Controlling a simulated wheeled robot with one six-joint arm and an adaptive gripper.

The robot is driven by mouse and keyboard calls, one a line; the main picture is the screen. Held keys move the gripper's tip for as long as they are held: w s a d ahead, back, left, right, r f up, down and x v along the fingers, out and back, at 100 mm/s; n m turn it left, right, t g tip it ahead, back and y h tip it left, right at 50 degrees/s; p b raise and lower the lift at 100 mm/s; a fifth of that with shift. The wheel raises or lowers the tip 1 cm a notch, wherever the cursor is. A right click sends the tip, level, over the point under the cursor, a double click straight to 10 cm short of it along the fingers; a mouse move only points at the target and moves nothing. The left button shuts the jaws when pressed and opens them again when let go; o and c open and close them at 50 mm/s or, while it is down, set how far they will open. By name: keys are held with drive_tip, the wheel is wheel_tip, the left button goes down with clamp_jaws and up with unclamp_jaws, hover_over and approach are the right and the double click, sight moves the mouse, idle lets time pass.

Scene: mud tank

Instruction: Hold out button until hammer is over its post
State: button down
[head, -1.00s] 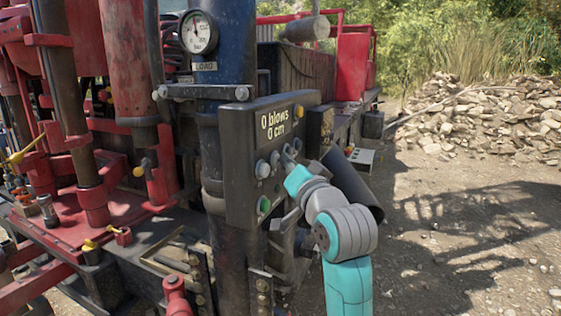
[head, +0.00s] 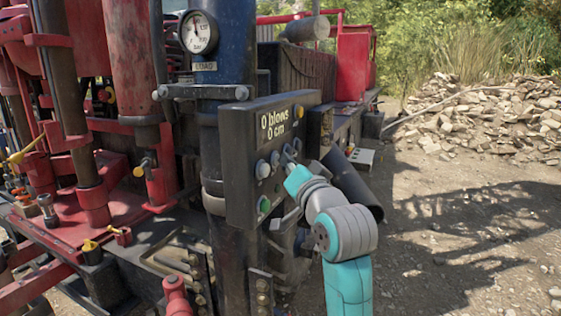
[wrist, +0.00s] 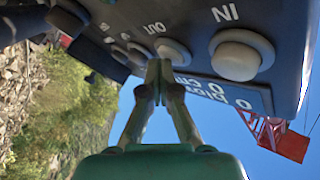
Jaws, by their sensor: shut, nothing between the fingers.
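The dark control panel (head: 240,185) stands at the middle of the head view and reads "0 blows 0 cm". In the wrist view it appears upside down. The OUT button (wrist: 174,50) is a pale round knob there, between the larger IN button (wrist: 238,54) and smaller-looking knobs. My gripper (wrist: 160,66) is shut and empty. Its fingertips overlap the edge of the OUT button; I cannot tell whether they touch or press it. In the head view my gripper (head: 290,163) is at the panel's face, hiding part of it. I cannot clearly pick out the hammer or its post.
A green button (head: 264,205) sits low on the panel and a yellow knob (head: 298,111) at its top right. A dark tilted cylinder (head: 352,185) is close behind my arm. A gauge (head: 199,32) is above. Open gravel lies to the right.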

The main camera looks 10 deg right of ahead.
drive_tip(key=shift+s+d, duration=0.1)
idle(0.3)
drive_tip(key=shift+s+d, duration=0.5)
drive_tip(key=shift+d, duration=0.2)
drive_tip(key=s+d, duration=0.1)
drive_tip(key=d, duration=0.1)
drive_tip(key=s+d, duration=0.2)
idle(0.5)
drive_tip(key=shift+f, duration=0.1)
